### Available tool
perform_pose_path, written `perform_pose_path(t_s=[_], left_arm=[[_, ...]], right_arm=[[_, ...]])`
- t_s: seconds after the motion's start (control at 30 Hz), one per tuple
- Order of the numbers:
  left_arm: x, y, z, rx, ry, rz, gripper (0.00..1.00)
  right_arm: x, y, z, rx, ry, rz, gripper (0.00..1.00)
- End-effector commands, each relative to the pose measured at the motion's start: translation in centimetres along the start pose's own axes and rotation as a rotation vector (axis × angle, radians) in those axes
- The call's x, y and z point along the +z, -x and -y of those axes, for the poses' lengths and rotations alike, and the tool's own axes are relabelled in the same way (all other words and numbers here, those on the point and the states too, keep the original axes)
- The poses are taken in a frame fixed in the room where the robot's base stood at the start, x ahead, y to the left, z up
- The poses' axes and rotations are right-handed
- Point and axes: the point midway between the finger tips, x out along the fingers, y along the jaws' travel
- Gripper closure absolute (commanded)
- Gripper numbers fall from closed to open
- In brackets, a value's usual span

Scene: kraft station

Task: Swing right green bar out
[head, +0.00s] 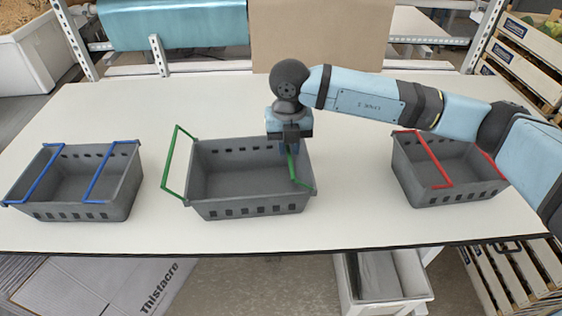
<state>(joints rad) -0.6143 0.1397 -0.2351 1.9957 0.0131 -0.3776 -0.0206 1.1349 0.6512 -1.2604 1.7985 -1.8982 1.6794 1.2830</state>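The middle grey crate (248,207) stands on the table with two green bars. The left green bar (178,162) is swung out past the crate's left side and stands raised. The right green bar (293,168) lies at the crate's right end, over the inside of the rim; its back part is hidden by my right gripper. My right gripper (290,148) points down at this bar from above. Its fingers are at the bar, but whether they are closed on it is hidden. My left gripper is not in view.
A grey crate with blue bars (75,190) stands at the left, and one with red bars (440,175) at the right, partly behind my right arm. The white table (350,215) is clear between crates. A brown board (320,35) stands behind.

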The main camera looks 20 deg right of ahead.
Motion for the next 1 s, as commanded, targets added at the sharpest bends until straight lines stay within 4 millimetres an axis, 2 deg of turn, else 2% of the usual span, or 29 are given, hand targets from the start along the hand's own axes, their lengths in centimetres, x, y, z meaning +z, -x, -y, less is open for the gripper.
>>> perform_pose_path(t_s=[0.37, 1.0], left_arm=[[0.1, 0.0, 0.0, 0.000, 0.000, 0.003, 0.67], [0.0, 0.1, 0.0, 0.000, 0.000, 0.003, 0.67]], right_arm=[[0.0, 0.1, 0.1, 0.000, 0.000, 0.000, 0.74], [0.0, 1.0, 2.0, 0.000, -0.001, 0.000, 0.74]])
